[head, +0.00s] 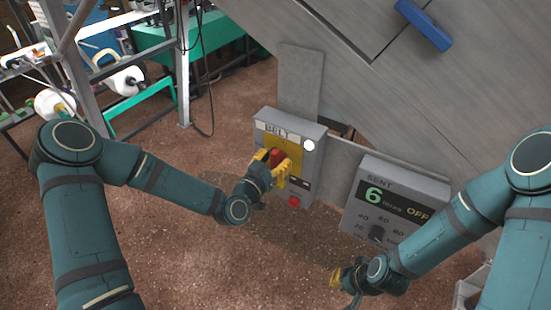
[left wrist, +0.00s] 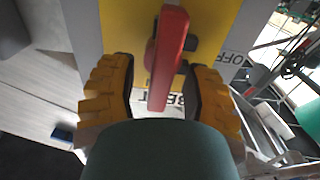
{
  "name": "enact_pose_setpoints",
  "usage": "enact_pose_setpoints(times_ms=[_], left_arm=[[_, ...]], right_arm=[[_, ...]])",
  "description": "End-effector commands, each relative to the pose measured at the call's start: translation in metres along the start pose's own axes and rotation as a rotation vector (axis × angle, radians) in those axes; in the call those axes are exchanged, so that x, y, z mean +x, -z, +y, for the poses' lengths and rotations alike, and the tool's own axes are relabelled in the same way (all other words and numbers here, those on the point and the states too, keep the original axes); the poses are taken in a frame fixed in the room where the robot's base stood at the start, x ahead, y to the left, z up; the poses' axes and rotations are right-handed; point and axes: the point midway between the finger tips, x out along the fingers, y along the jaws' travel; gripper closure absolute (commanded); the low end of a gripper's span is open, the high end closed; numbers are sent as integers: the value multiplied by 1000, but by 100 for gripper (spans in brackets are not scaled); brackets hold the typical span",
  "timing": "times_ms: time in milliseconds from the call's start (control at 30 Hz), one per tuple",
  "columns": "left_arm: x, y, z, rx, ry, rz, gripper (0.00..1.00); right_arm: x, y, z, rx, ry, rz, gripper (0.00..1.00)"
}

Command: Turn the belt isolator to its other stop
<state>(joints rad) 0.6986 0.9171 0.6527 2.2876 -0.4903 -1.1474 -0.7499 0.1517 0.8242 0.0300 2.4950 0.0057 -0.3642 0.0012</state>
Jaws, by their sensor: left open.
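The belt isolator is a red handle (left wrist: 170,60) on a yellow plate (left wrist: 218,22), with part of the word OFF beside it in the left wrist view. In the head view the red handle (head: 277,155) shows on the grey box (head: 318,133) labelled BELT. My left gripper (left wrist: 165,90) is open, with one yellow finger on each side of the handle. A gap shows between the handle and each finger, and the handle is not gripped. My right gripper (head: 342,284) hangs low in front of the other box, away from the isolator; its fingers are too small to judge.
A white lamp (head: 309,145) and a red button (head: 293,201) sit on the belt box. To its right is a grey box (head: 402,175) marked SENT, reading 6, with a dial (head: 376,233). A metal frame with green machinery (head: 160,42) stands at the back left.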

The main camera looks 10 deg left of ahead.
Motion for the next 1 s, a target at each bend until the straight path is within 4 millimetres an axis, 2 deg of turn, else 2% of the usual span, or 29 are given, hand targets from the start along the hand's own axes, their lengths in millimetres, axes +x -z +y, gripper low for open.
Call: enact_pose_setpoints(times_ms=[33,100,133,667,1000], left_arm=[[0,0,0,0,0,0,70],[0,0,0,0,0,0,95],[0,0,0,0,0,0,100],[1,1,-1,-17,1,3,100],[1,0,-4,-197,1,7,100]], right_arm=[[0,0,0,0,0,0,100],[0,0,0,0,0,0,100],[0,0,0,0,0,0,100],[2,0,1,0,0,1,100],[18,-2,6,0,-3,1,100]])
